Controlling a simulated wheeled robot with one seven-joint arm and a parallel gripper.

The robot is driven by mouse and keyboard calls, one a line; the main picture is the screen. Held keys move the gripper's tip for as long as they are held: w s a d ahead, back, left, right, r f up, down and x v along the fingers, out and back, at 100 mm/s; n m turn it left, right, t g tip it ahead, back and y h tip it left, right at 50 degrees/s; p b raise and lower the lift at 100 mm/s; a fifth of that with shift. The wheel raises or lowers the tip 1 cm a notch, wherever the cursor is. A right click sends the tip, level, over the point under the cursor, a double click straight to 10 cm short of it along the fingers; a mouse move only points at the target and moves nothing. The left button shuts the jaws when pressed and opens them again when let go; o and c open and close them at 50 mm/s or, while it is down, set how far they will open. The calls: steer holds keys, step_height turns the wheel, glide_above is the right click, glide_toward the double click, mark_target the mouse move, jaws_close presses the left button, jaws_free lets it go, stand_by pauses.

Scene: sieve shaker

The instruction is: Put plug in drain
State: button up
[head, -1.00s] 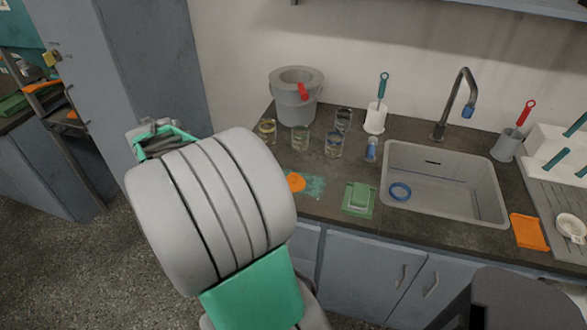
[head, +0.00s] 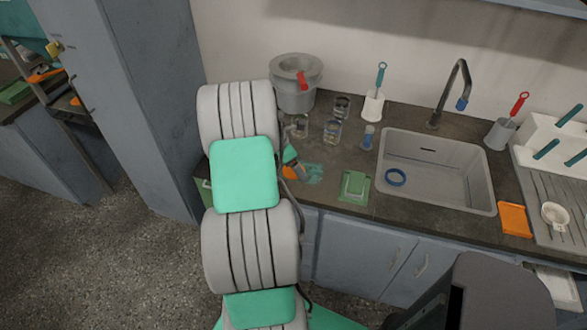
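The grey sink (head: 440,190) is set in the dark counter. A round orange piece (head: 289,172), possibly the plug, lies on a teal patch (head: 314,173) left of the sink, partly covered by my gripper. My gripper (head: 291,160) is low over that orange piece, mostly hidden behind my arm. Its fingers are too small and covered to show whether they are open or touching it.
Glass beakers (head: 332,130) and a grey bucket (head: 296,84) stand behind my gripper. The faucet (head: 457,85) arches behind the sink.

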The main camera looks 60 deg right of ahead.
steer(key=shift+c, duration=0.5)
steer(key=shift+r, duration=0.1)
steer(key=c, duration=1.5)
